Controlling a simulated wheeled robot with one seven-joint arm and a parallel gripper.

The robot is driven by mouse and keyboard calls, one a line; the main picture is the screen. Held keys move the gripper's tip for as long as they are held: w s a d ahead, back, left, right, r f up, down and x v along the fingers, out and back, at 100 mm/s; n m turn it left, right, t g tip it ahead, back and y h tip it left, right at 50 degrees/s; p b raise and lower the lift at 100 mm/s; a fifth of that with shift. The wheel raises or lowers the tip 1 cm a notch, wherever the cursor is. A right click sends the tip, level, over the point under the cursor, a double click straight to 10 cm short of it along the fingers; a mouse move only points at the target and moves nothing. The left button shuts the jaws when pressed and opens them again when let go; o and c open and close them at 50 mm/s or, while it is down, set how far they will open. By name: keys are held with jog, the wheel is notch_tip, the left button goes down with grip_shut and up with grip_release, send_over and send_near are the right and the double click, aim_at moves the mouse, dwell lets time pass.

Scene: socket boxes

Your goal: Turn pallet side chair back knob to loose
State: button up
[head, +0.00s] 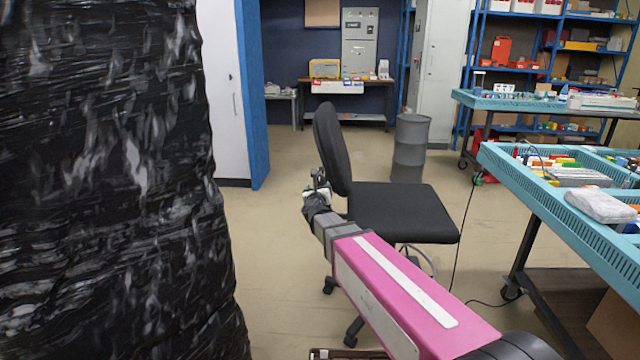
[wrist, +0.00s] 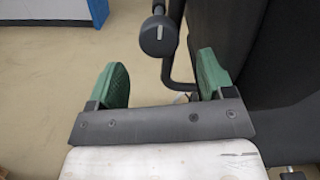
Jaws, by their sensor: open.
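The black office chair (head: 403,212) stands in the middle of the head view, its backrest (head: 333,148) upright on the left side of the seat. In the wrist view the backrest (wrist: 275,50) fills the right side. The dark round knob (wrist: 159,36) with a pale mark on its face sits on a bracket behind the backrest. My gripper (wrist: 162,85) is open, its two green fingers apart. The knob shows beyond the gap between the fingertips, and nothing is held. In the head view my gripper (head: 318,198) is close behind the backrest, and the knob is hard to make out there.
A tall stack wrapped in black film (head: 110,180) stands close on the left. A teal workbench (head: 560,205) with parts is on the right. A grey drum (head: 410,147) stands behind the chair. Open floor (head: 275,270) lies between the stack and chair.

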aim_at(320, 182)
jog(key=w, duration=0.5)
jog(key=shift+w, duration=0.4)
jog(key=c, duration=0.9)
